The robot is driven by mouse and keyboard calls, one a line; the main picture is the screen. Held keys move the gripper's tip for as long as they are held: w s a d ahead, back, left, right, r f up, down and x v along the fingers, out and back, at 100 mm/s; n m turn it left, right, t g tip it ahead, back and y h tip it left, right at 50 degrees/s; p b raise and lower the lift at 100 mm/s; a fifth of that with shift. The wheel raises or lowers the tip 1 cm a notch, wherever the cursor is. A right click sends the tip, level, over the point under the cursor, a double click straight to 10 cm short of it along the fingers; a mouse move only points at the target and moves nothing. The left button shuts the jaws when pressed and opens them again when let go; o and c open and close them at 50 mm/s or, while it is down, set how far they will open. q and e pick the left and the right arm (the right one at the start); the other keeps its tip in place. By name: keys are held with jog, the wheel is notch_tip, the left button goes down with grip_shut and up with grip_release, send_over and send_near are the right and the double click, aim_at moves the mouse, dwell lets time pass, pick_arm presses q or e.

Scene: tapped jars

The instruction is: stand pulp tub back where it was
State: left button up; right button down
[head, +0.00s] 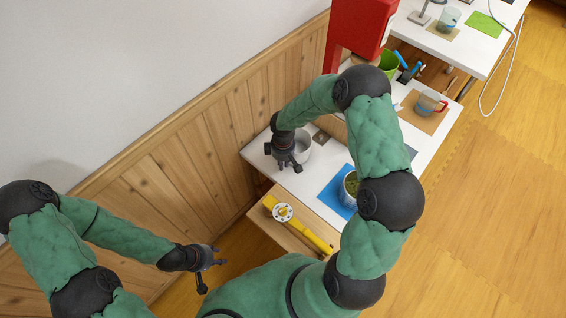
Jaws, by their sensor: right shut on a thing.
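The pulp tub, which I take to be the pale grey-white round tub (303,146), is at the back left end of the white table, partly hidden by my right gripper. My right gripper (285,162) is shut on its near left side. I cannot tell whether the tub's base touches the table. My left gripper (210,267) is open and empty, low at the left, away from the table.
A tub with green contents (351,186) stands on a blue mat (331,194), partly behind my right arm. A yellow tool (312,234) lies on a lower wooden shelf. A glass mug (428,104) stands on a brown mat (413,115). A red stand (355,30) rises behind.

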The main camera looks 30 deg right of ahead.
jog(key=shift+f+b, duration=0.45)
jog(key=shift+f, duration=0.15)
dwell(0.7)
jog(key=c, duration=1.2)
grip_release()
jog(key=shift+r, duration=0.2)
jog(key=shift+r+p, duration=3)
jog(key=shift+r, duration=0.85)
notch_tip(320, 180, up, 12)
